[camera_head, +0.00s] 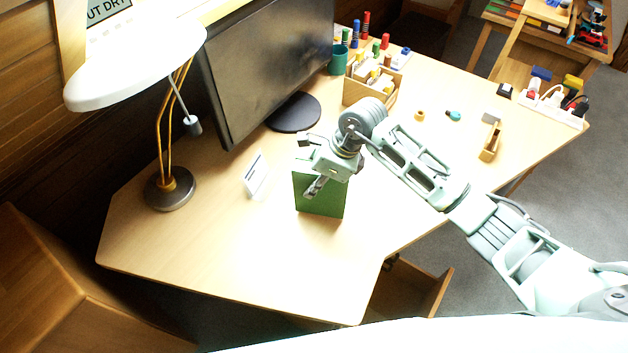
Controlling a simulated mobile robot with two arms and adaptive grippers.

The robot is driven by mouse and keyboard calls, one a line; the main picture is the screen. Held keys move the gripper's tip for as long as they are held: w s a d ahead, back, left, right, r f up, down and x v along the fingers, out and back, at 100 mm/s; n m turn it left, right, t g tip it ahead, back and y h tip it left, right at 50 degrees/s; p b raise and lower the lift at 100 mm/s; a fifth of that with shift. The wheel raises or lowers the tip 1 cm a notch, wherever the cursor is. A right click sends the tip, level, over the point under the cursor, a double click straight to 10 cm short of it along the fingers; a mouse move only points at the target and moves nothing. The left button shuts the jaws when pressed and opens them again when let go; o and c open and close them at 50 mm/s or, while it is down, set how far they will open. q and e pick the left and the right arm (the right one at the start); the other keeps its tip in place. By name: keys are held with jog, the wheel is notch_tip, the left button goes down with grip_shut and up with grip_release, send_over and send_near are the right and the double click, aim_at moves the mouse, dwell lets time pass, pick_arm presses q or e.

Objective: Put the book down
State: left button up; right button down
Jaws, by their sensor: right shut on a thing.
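A green book (322,199) stands upright over the wooden desk (230,240), near its middle. My right gripper (314,187) comes in from the right and is shut on the green book from above. The gripper's wrist hides the upper part of the book. I cannot tell whether the book's lower edge touches the desk top. My left gripper is not in view.
A lamp (172,188) and a monitor (270,65) stand at the back left. A small white card stand (255,175) is left of the book. A wooden organizer (368,88) sits behind. The desk's front left is clear. An open drawer (408,290) lies below the front edge.

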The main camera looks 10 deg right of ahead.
jog(key=shift+f, duration=0.5)
jog(key=shift+f, duration=0.15)
jog(key=c, duration=1.3)
grip_release()
